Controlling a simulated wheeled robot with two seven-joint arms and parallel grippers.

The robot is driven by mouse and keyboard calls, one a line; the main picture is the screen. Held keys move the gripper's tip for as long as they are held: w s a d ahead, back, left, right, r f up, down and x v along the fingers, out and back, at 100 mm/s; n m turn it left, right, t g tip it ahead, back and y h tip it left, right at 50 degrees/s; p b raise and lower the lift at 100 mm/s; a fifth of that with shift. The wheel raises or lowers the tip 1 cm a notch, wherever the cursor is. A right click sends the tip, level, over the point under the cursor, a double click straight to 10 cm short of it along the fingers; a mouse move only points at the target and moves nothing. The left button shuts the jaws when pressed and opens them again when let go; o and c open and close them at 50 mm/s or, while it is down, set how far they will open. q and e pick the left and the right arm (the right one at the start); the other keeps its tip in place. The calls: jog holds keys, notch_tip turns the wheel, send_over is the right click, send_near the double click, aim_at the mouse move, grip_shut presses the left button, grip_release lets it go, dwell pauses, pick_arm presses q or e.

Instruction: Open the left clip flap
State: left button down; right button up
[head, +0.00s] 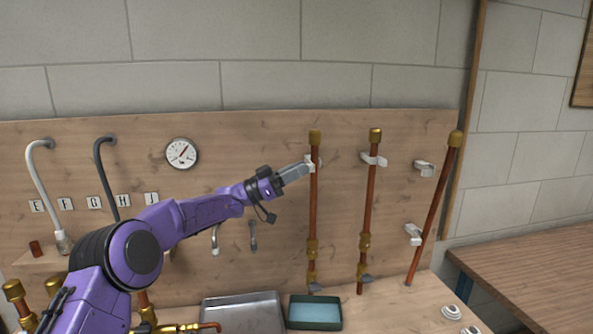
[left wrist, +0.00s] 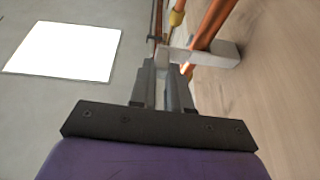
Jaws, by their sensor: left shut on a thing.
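The left clip (head: 310,161) is white and sits on the board at the leftmost upright copper pipe (head: 313,205). My left gripper (head: 303,167) reaches it from the left, and its fingertips hide part of the clip. In the left wrist view the clip (left wrist: 217,55) lies across the copper pipe (left wrist: 213,22), just beyond the fingertips (left wrist: 163,77). The fingers are close together, shut on a narrow pale piece, the clip flap. How far the flap is open cannot be told. My right gripper does not show.
A second pipe (head: 369,205) with a white clip (head: 374,160) stands to the right. A third pipe (head: 432,210) leans beside two clips. A gauge (head: 182,153) and hoses are on the board at left. A metal tray (head: 243,302) and green tray (head: 314,325) lie below.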

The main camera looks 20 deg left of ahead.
pick_arm(q)
jog(key=c, duration=1.1)
grip_release()
jog(key=shift+d, duration=0.1)
jog(key=shift+w+d, duration=0.1)
jog(key=shift+w, duration=0.05)
jog(key=b+v, duration=0.5)
jog(key=v, duration=0.5)
jog(key=shift+f, duration=0.2)
jog(key=shift+a, duration=0.2)
